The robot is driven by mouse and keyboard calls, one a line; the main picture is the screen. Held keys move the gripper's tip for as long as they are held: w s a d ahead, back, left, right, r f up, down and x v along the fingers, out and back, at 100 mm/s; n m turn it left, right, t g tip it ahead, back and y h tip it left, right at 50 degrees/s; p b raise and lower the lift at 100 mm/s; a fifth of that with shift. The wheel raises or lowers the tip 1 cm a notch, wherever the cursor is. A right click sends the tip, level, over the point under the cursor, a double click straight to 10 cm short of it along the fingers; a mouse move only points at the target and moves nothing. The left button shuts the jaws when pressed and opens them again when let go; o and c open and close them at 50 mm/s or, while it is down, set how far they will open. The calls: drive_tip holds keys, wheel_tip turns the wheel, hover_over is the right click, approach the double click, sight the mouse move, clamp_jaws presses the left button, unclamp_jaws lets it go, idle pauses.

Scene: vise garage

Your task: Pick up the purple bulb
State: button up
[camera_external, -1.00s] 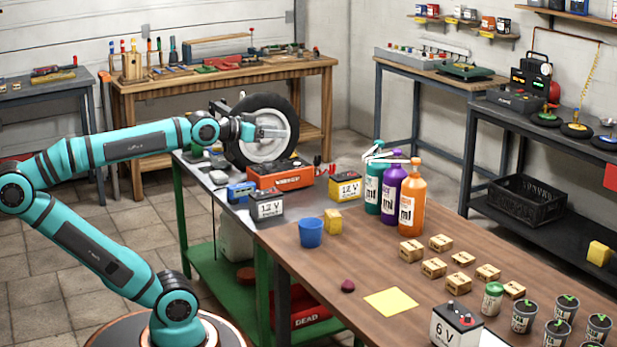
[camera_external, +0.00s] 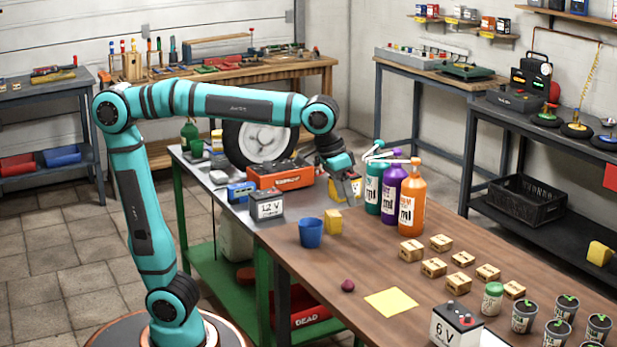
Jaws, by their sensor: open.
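The purple bulb (camera_external: 348,286) is a small dark purple-red lump lying on the brown wooden tabletop (camera_external: 330,265), just left of a yellow paper square (camera_external: 391,302).
A blue cup (camera_external: 311,233) and yellow block (camera_external: 333,221) stand between my gripper and the bulb. Tall pump bottles (camera_external: 411,200) stand to the right. Small wooden boxes (camera_external: 434,267), a 6 V battery (camera_external: 455,325) and plant pots (camera_external: 524,316) occupy the near right. Bare wood surrounds the bulb.

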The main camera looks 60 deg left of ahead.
sight(348, 279)
drive_tip(key=s+d+f+g+y, duration=0.2)
drive_tip(key=s+d+g, duration=0.15)
drive_tip(key=d, duration=0.55)
drive_tip(key=shift+m+t, duration=0.3)
drive_tip(key=shift+t, duration=0.15)
drive_tip(key=f, duration=1.7)
drive_tip(key=shift+s+f, duration=0.25)
drive_tip(key=shift+f, duration=0.05)
drive_tip(key=c, duration=1.1)
drive_tip(key=shift+o, duration=0.2)
